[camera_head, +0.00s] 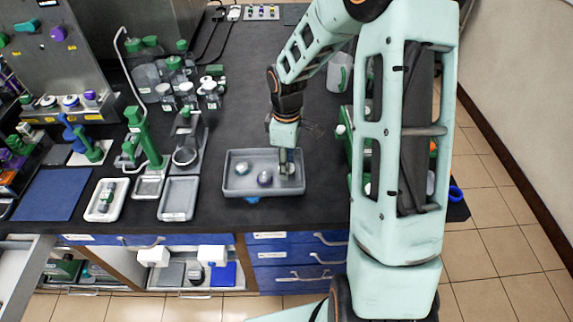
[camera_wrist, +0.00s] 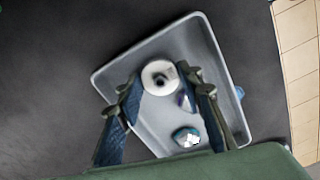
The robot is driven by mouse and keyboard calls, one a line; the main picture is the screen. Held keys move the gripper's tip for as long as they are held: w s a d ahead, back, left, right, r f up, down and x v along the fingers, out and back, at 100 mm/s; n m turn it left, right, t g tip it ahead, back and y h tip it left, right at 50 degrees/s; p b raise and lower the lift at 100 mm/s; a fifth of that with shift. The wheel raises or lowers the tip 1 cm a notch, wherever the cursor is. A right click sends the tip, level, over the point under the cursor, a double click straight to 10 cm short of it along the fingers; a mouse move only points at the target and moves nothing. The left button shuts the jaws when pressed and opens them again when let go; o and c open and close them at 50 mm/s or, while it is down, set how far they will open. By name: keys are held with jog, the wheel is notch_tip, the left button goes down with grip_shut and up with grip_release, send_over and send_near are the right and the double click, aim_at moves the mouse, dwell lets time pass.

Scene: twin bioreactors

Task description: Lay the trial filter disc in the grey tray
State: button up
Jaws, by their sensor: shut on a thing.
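The grey tray (camera_head: 228,188) lies near the front edge of the black bench, and its rim also shows in the wrist view (camera_wrist: 207,35). My gripper (camera_head: 287,165) points down over the tray's right end. In the wrist view my gripper (camera_wrist: 160,80) is shut on a round white disc with a dark centre, the filter disc (camera_wrist: 152,70). I cannot tell whether the disc touches the tray floor. The disc is not clear in the head view.
A silvery round piece (camera_head: 242,168) and a purple-grey one (camera_head: 264,178) lie in the tray, left of my gripper. Smaller trays (camera_head: 178,213), a green stand (camera_head: 145,140) and several bottles stand further left. Bare bench lies behind the tray.

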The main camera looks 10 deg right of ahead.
jog(key=shift+f, duration=0.45)
jog(key=shift+f, duration=0.2)
jog(key=o, duration=0.9)
jog(key=shift+c, duration=0.2)
jog(key=shift+r, duration=0.15)
notch_tip(320, 180, up, 12)
